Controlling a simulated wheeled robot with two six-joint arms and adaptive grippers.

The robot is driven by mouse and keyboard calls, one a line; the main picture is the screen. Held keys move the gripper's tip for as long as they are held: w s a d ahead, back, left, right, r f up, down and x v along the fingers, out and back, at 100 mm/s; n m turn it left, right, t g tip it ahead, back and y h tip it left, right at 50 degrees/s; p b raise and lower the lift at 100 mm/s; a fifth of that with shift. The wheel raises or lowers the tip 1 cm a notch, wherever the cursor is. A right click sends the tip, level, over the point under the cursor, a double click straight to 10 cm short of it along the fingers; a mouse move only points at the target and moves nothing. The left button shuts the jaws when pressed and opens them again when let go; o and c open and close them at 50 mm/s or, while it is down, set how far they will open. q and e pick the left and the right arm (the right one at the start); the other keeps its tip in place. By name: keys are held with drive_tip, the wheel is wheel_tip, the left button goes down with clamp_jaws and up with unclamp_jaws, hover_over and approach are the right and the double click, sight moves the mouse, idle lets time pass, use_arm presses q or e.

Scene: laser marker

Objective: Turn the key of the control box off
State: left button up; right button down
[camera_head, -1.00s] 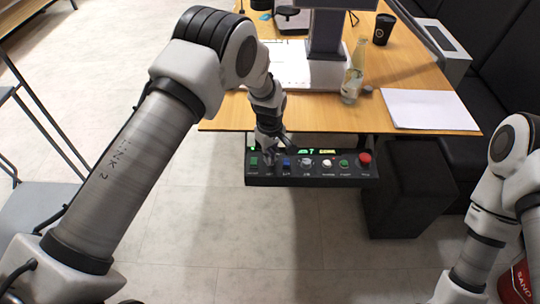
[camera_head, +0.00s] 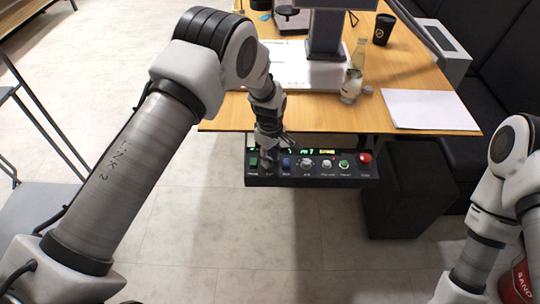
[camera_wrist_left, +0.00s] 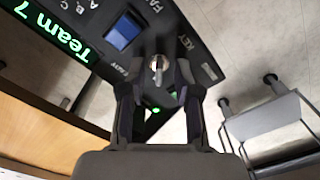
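The control box (camera_head: 340,181) is a dark panel under the table's front edge. It has a green lit display, several knobs and buttons, and a red stop button at its right end. The key (camera_wrist_left: 157,67) is a small silver piece in a round lock beside the KEY label, seen in the left wrist view. My left gripper (camera_wrist_left: 160,82) is open, with one finger on each side of the key and a gap visible on both sides. In the head view the left gripper (camera_head: 268,155) is over the box's left part and hides the key. My right gripper is out of view.
The wooden table (camera_head: 420,78) holds a bottle (camera_head: 350,88), a dark cup (camera_head: 383,29) and white paper (camera_head: 428,109). A dark stool (camera_head: 405,205) stands right of the box. A red bucket (camera_head: 517,284) is at bottom right. Floor in front is clear.

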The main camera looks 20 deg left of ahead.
sight(270, 158)
use_arm(q)
wheel_tip(270, 158, up, 12)
idle(0.6)
